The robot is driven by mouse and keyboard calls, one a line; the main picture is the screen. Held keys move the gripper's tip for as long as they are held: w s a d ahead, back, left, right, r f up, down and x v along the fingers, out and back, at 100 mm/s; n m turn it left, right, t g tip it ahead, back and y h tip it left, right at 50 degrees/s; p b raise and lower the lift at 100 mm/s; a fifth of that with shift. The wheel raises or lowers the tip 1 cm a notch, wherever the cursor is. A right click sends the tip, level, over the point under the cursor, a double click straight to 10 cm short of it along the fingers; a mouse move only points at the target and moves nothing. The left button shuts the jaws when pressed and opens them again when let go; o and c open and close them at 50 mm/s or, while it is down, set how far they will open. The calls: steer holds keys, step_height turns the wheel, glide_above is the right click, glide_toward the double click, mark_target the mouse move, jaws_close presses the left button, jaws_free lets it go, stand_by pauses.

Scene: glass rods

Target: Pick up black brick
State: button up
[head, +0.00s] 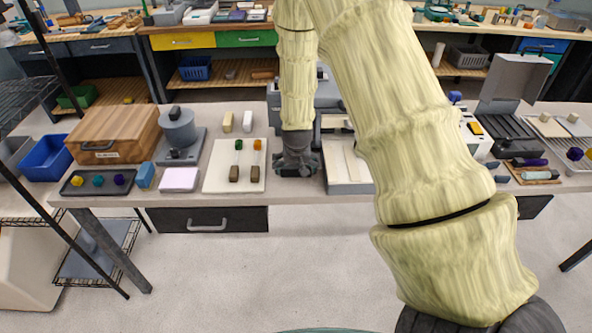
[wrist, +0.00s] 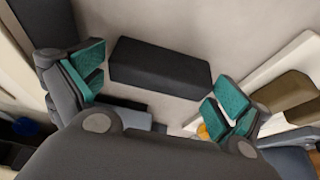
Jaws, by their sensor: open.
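The black brick (wrist: 160,69) lies on the light table top in the wrist view. It is a dark rectangular block with its long side running across the picture, between my two fingertips. My gripper (wrist: 158,80) is open, with one teal-padded finger near the brick's left end and the other near its right end. It is empty, and I cannot tell how high it is above the brick. In the head view my gripper (head: 296,165) points down low over the table, right of the white board. The brick cannot be made out there.
The white board (head: 216,180) holds two brown blocks (head: 234,174) and green and orange pieces. A light grey tray (head: 350,187) stands right of my gripper. A pink block (head: 179,179), a dark tray (head: 75,187) and a wooden box (head: 98,128) are farther left.

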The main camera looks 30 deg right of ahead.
steer(key=c, duration=0.9)
steer(key=shift+r, duration=0.1)
